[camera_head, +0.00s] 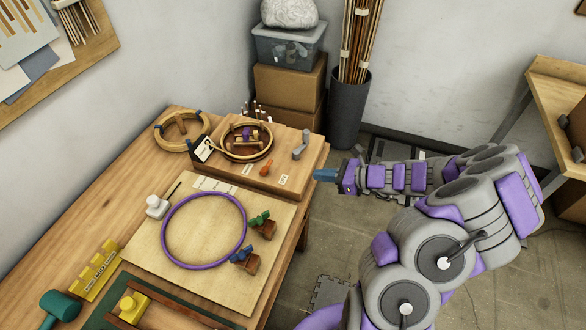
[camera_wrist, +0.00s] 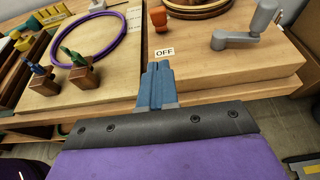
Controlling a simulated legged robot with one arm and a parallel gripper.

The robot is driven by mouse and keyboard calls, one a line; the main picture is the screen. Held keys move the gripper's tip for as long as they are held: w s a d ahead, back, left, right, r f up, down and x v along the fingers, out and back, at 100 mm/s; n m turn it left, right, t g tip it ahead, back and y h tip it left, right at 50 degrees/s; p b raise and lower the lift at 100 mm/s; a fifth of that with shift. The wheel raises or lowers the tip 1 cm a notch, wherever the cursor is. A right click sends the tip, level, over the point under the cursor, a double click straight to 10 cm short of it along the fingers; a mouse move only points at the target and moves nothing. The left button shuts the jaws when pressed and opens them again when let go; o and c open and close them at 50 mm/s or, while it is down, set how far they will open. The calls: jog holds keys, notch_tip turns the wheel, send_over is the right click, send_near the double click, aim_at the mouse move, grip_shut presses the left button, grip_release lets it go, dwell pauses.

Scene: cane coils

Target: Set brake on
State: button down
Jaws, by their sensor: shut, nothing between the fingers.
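A small orange lever (camera_head: 265,168) stands on the raised wooden block (camera_head: 225,175), between two small white labels. The label on its right (camera_head: 284,179) and the one on its left (camera_head: 247,168) are too small to read in the head view. In the wrist view the orange lever (camera_wrist: 158,18) is at the top edge, just beyond a label reading OFF (camera_wrist: 164,52). My gripper (camera_head: 326,175) has blue fingers, shut and empty, off the right edge of the block and apart from the lever. In the wrist view its fingertips (camera_wrist: 158,68) point toward the OFF label.
A grey crank handle (camera_head: 301,146) stands on the block behind and right of the lever. A round cane coil (camera_head: 245,140) sits left of it. A purple ring (camera_head: 204,230) and two clamps on wooden blocks lie on the board in front. Open floor lies right of the table.

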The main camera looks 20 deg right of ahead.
aim_at(267, 167)
jog(key=b+x, duration=0.2)
jog(key=x, duration=0.7)
jog(key=shift+w+a+f+b, duration=0.15)
jog(key=shift+a+f+b, duration=0.05)
jog(key=shift+a+b, duration=0.2)
jog(key=shift+w+a+r+b, duration=0.35)
jog(key=shift+w+a, duration=0.35)
jog(key=shift+a, duration=0.1)
jog(key=shift+w+a+r, duration=0.5)
jog(key=shift+a, duration=0.15)
